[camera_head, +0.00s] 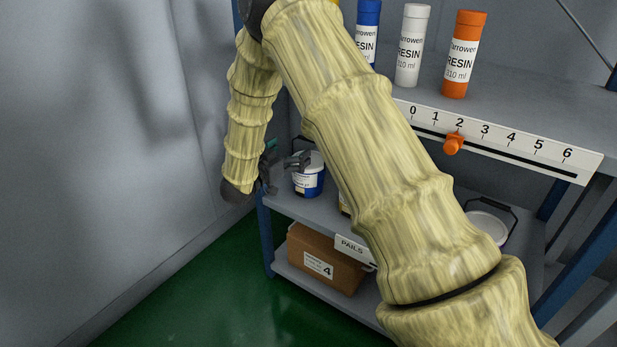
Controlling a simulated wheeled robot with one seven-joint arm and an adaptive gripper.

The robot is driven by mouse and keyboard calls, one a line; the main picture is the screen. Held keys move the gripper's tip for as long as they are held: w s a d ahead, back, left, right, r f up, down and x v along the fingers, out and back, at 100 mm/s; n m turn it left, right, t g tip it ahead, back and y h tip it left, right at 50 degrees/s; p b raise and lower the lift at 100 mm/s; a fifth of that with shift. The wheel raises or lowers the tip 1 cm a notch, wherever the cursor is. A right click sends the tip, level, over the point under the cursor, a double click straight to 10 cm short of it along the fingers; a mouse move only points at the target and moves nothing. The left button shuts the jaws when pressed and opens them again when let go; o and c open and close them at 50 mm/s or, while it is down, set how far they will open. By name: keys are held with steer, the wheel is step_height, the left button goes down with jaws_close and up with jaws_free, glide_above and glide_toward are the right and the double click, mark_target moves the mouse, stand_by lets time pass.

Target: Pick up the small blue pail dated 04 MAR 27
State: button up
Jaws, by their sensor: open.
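A small blue pail (308,181) with a white lid and a white label stands at the left end of the middle shelf. The label's date is too small to read. My gripper (296,163) is beside the pail at its upper left, with the fingers close to the lid. The gripper is open; whether a finger touches the pail I cannot tell. Another pail (345,204) shows only as a sliver behind my arm. A pail with a white lid (487,228) stands at the right of the same shelf, mostly hidden by my arm.
Blue, white and orange resin cartridges (461,56) stand on the top shelf. A numbered scale (497,145) with an orange slider (453,144) runs along its front edge. A PAILS label (353,248) marks the middle shelf. A cardboard box (325,259) marked 4 sits below. A grey wall is at left.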

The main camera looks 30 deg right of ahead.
steer(key=x, duration=0.3)
steer(key=shift+w+d+f+b, duration=0.1)
steer(key=shift+w+d+b, duration=0.05)
steer(key=shift+d+b, duration=0.25)
steer(key=b+x, duration=0.2)
steer(key=x, duration=0.2)
steer(key=shift+d+f, duration=0.15)
steer(key=shift+d, duration=0.35)
steer(key=shift+c, duration=0.4)
steer(key=c, duration=1.7)
steer(key=shift+c, duration=0.6)
steer(key=shift+r, duration=0.25)
